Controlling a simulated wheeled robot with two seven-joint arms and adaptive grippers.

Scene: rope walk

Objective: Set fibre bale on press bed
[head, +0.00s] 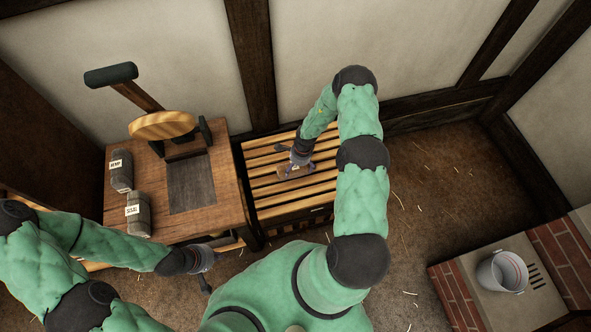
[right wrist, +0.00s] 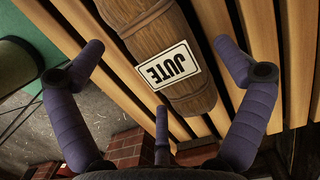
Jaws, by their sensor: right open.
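A brown, barrel-shaped bale with a white JUTE label (right wrist: 165,65) lies on a slatted wooden bench; in the head view only a small part of it (head: 283,172) shows by my right gripper (head: 293,160). In the right wrist view, my right gripper (right wrist: 158,47) is open with its fingers on either side of the bale, apart from it. The press, with a round wooden plate (head: 162,125) and a dark lever, stands on the wooden table at left. A dark square bed (head: 191,184) lies bare in front of it. My left gripper (head: 213,264) is open and empty by the table's front.
Two grey bales stand at the table's left: HEMP (head: 121,170) and SISAL (head: 138,214). The slatted bench (head: 265,205) adjoins the table's right side. A metal bucket (head: 502,272) stands on a brick-sided block at right. Straw-strewn floor (head: 430,185) between is open.

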